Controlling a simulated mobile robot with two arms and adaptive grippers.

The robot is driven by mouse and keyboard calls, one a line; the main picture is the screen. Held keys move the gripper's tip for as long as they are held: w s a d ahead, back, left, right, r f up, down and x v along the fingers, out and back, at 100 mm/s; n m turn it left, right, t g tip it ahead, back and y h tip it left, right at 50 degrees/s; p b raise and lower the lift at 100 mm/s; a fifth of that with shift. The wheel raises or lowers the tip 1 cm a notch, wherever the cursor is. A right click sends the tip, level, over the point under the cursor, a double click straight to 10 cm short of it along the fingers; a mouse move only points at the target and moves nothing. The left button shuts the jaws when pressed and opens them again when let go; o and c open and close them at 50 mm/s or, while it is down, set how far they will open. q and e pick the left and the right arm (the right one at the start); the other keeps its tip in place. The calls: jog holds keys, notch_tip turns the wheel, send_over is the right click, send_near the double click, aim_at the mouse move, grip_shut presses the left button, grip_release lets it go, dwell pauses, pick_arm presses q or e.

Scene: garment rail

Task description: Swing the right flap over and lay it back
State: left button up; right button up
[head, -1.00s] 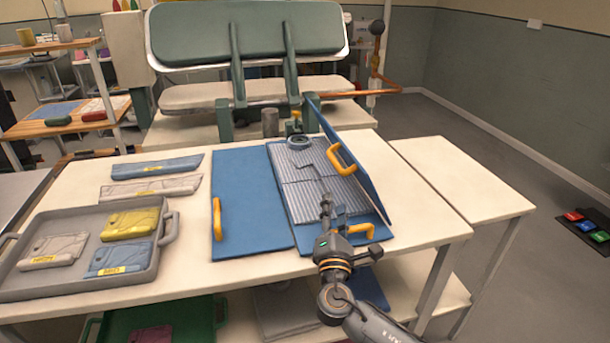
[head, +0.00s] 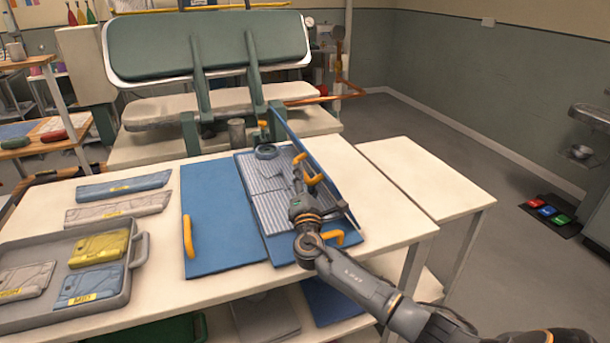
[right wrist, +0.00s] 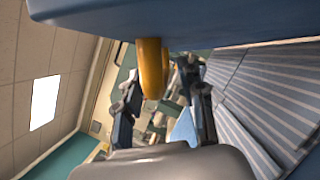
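The right flap (head: 318,165) is a blue panel of the folding board, standing steeply tilted along the board's right side. Its yellow handle (head: 311,178) is on the side facing the garment. The handle (right wrist: 152,68) also shows in the right wrist view, beneath the panel's blue edge (right wrist: 210,18). My right gripper (head: 300,190) is at this handle. Its fingers are apart, one on each side of the handle, and do not look closed on it. A grey striped garment (head: 263,180) lies on the board's middle. My left gripper is out of view.
The left flap (head: 222,215) lies flat with a yellow handle (head: 187,238). Another yellow handle (head: 334,237) is at the board's front. A grey tray (head: 126,290) with folded garments stands at left. A green-padded press (head: 205,50) stands behind; a bare side table (head: 415,180) is at right.

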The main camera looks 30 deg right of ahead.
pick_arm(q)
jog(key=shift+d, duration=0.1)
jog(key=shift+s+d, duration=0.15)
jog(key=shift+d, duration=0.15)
pick_arm(e)
grip_shut()
jog(key=shift+d, duration=0.1)
